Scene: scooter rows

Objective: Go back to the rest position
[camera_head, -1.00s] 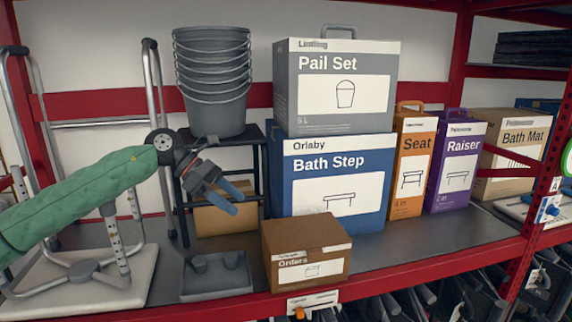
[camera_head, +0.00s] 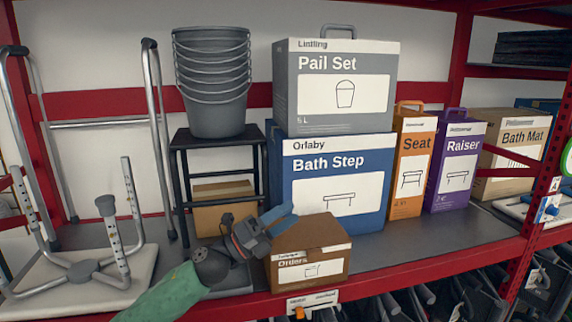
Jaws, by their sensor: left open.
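My left gripper (camera_head: 280,217) is low over the front of the shelf, beside the upper left of the brown Orders box (camera_head: 310,252). It is open and nothing shows between its blue fingers. I cannot tell whether it touches the box. My green-sleeved left arm comes in from the bottom edge and covers part of the grey tray (camera_head: 238,284). My right gripper is not in view.
The stacked grey pails (camera_head: 212,85) stand on a black stool (camera_head: 215,150). The Pail Set box (camera_head: 337,85) rests on the blue Bath Step box (camera_head: 335,185). A metal frame with a pale seat (camera_head: 80,290) lies at the left. The red shelf edge (camera_head: 400,277) runs along the front.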

